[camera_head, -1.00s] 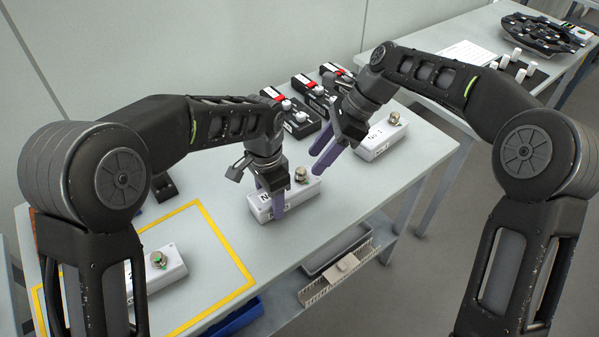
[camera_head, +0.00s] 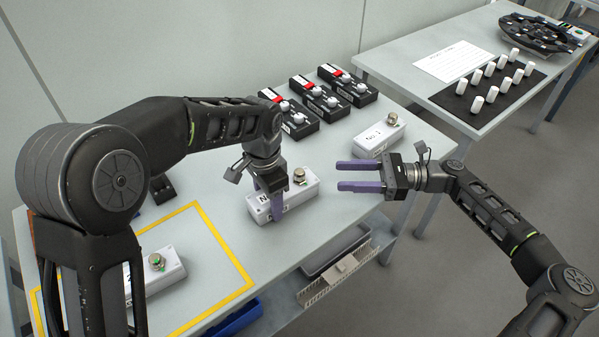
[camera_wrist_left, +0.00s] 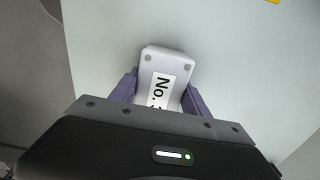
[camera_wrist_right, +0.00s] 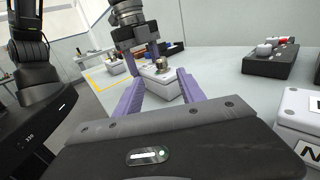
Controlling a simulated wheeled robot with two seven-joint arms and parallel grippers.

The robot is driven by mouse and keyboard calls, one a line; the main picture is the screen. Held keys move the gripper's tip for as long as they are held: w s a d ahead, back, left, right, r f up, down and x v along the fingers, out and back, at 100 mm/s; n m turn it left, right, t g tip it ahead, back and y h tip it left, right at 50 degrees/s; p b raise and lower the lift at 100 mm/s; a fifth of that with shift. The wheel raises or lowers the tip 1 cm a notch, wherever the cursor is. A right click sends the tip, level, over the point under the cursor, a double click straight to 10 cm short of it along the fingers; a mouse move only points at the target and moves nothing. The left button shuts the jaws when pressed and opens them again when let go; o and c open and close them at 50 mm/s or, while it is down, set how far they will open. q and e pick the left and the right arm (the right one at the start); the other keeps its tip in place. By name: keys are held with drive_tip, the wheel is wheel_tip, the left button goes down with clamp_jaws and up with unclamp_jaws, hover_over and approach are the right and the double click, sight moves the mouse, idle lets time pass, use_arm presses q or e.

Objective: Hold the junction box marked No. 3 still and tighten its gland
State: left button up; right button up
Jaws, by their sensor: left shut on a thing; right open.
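The white junction box marked No. 3 (camera_head: 297,196) sits on the table in the middle of the head view. Its label shows in the left wrist view (camera_wrist_left: 160,88). A brass-coloured gland (camera_head: 299,175) stands up at its right end. My left gripper (camera_head: 277,205) is shut on the box near its left end, one finger on each side. My right gripper (camera_head: 360,176) is open and empty, to the right of the box, its fingers pointing left towards the gland end. In the right wrist view the box (camera_wrist_right: 160,84) and gland (camera_wrist_right: 162,64) appear beyond and between the open fingers.
Another white box (camera_head: 378,138) sits behind my right gripper. A third box with a gland (camera_head: 160,270) lies inside the yellow outline (camera_head: 243,268) at left. Several black devices (camera_head: 318,97) stand at the back. A side table (camera_head: 400,58) holds white cylinders and a paper sheet.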

sight(299, 171)
drive_tip(key=shift+d+r, duration=0.1)
drive_tip(key=shift+d, duration=0.2)
drive_tip(key=shift+a, duration=0.2)
drive_tip(key=a, duration=0.4)
drive_tip(key=w+a, duration=0.1)
drive_tip(key=a, duration=0.6)
drive_tip(key=shift+w+a, duration=0.15)
drive_tip(key=shift+a, duration=0.2)
drive_tip(key=shift+c, duration=0.2)
clamp_jaws()
